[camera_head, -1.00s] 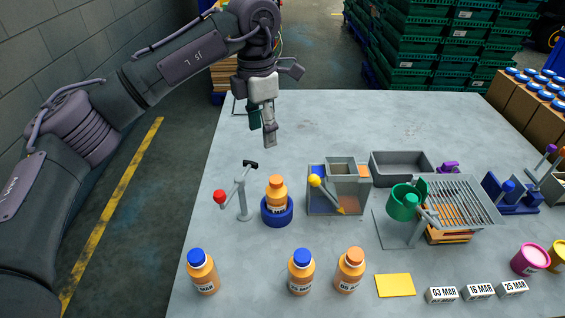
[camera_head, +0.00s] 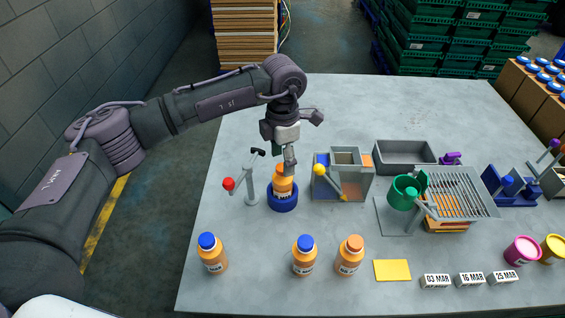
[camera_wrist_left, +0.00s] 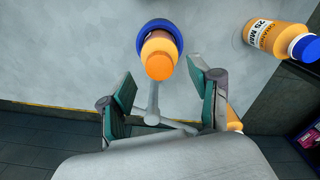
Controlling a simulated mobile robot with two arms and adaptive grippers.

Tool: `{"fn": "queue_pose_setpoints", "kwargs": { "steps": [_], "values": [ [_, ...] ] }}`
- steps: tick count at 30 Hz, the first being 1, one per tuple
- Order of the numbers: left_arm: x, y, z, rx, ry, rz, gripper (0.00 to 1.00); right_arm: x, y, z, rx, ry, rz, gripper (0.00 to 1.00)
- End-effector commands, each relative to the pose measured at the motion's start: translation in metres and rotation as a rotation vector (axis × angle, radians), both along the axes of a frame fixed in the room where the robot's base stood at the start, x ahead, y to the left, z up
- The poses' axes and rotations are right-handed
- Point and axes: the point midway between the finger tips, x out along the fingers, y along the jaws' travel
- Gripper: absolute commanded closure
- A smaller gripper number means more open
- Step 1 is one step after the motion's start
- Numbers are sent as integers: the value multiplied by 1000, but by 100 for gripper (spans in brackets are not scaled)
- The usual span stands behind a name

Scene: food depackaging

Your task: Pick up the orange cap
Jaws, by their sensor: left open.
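An orange bottle (camera_head: 281,190) stands upright in a round blue holder (camera_head: 283,204), its orange cap (camera_head: 284,169) on top. In the left wrist view the orange cap (camera_wrist_left: 158,66) shows from above, ahead of and between the open fingers. My left gripper (camera_head: 289,165) is over the bottle, pointing down, and partly covers the cap. It is open and empty in the left wrist view (camera_wrist_left: 166,95); whether a finger touches the cap I cannot tell. Another orange-capped bottle (camera_head: 349,257) stands at the front. My right gripper is not in view.
A grey stand with a red-knobbed lever (camera_head: 229,184) is just left of the holder. A grey box with a yellow-knobbed lever (camera_head: 320,170) is close on the right. Blue-capped bottles (camera_head: 211,254) stand in front. The table's back left is clear.

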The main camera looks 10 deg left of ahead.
Motion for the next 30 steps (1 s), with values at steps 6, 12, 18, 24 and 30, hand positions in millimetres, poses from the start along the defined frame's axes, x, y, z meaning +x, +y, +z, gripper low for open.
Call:
{"fn": "queue_pose_setpoints", "kwargs": {
  "steps": [6,12,18,24,30],
  "values": [
    [0,1,-19,1,1,2,37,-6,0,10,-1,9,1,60],
    [0,1,-21,1,-1,2,37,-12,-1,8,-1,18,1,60],
    [0,1,-20,0,0,1,69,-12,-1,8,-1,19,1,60],
    [0,1,-20,0,0,1,78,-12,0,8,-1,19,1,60],
    [0,0,-20,0,0,1,78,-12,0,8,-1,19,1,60]
  ]
}}
